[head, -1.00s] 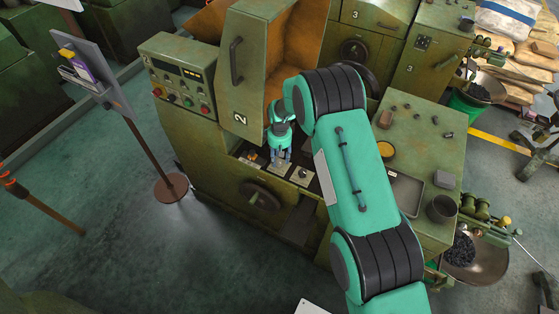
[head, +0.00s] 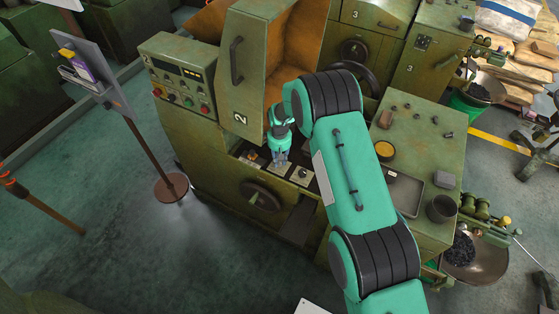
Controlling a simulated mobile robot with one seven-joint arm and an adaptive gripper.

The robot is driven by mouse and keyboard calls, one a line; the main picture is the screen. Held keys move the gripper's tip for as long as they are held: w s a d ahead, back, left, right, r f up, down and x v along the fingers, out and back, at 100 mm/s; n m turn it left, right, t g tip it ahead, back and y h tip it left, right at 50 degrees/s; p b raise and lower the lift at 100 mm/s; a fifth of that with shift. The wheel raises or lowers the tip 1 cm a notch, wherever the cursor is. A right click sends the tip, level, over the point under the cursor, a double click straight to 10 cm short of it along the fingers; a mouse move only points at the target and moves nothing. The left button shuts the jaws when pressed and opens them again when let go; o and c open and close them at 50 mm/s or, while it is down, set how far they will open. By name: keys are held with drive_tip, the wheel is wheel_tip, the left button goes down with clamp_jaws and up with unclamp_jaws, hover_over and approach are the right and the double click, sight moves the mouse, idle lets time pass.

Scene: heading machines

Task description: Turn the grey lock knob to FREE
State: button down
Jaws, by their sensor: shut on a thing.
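My gripper (head: 280,163) points down at the small panel shelf on the front of green machine 2 (head: 226,80). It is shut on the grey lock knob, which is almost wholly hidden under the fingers. The knob's setting and any FREE marking cannot be read at this size. The light plate (head: 276,171) around the knob shows just below the fingertips. A second light plate (head: 302,175) with a small dark-centred control lies just to the right of my gripper.
A small orange-topped control (head: 252,155) sits left of my gripper. A dark handwheel (head: 262,196) is below the shelf. The raised guard with its handle (head: 237,61) stands close behind.

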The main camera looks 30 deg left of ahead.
sight(279, 162)
drive_tip(key=shift+d+f+m+b, duration=0.1)
drive_tip(key=shift+m+b, duration=0.2)
drive_tip(key=m+b, duration=0.2)
drive_tip(key=m, duration=0.1)
drive_tip(key=shift+f, duration=0.1)
drive_tip(key=m+b, duration=0.3)
drive_tip(key=m, duration=0.3)
drive_tip(key=shift+s+m, duration=0.15)
drive_tip(key=shift+m, duration=0.25)
idle(0.3)
drive_tip(key=c, duration=1.5)
unclamp_jaws()
drive_tip(key=shift+o, duration=0.2)
drive_tip(key=shift+r, duration=0.25)
drive_tip(key=shift+r, duration=3.6)
